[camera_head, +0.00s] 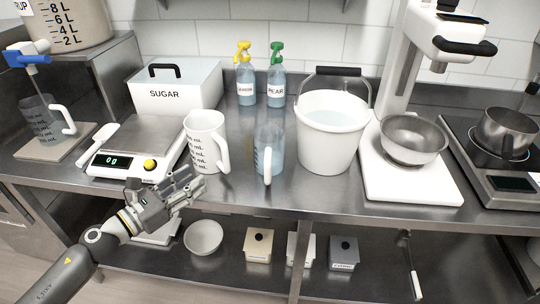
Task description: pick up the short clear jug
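A clear jug (262,143) with a pale handle stands upright on the steel counter, between the white jug and the white bucket. Another clear jug (41,122) with dark markings and a white handle stands at the far left on a small platform under a blue-topped device. I cannot tell for certain which clear jug is the shorter. My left gripper (199,179) is in front of the counter's front edge, below the white jug and left of the middle clear jug. Its fingers look apart and empty, touching neither clear jug. My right gripper is out of view.
A white marked jug (207,145) stands close left of the middle clear jug, beside a scale (124,164). The white bucket (328,145) is close on its right. Spray bottles (246,84) stand behind. The counter front edge (300,205) lies near my gripper.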

